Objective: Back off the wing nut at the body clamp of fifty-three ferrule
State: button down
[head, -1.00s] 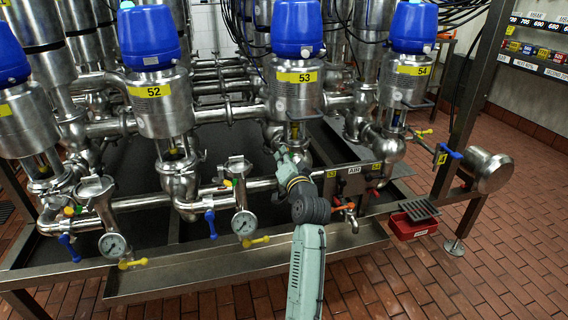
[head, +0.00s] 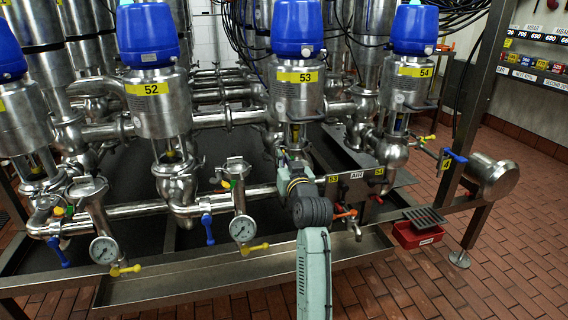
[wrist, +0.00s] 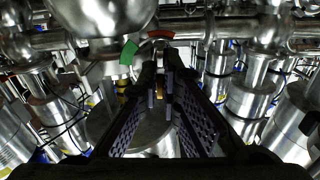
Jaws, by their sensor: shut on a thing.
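Valve 53 (head: 298,95) has a blue cap, a steel cylinder and a yellow number label. Its lower body and clamp are largely behind my arm in the head view. My gripper (wrist: 166,66) reaches in under valve 53, and its fingertips are hidden in the head view. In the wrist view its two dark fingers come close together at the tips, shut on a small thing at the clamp. I take that to be the wing nut, which the fingers mostly cover. A green piece (wrist: 129,52) and an orange-red piece (wrist: 160,34) lie just beyond the tips.
Valve 52 (head: 153,100) stands to the left and valve 54 (head: 410,85) to the right. A gauge (head: 242,229) and a blue handle (head: 208,228) are left of my arm. Free brick floor lies in front.

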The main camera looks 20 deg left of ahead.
dwell(0.5)
jog(key=c, duration=1.8)
grip_release()
jog(key=v, duration=1.2)
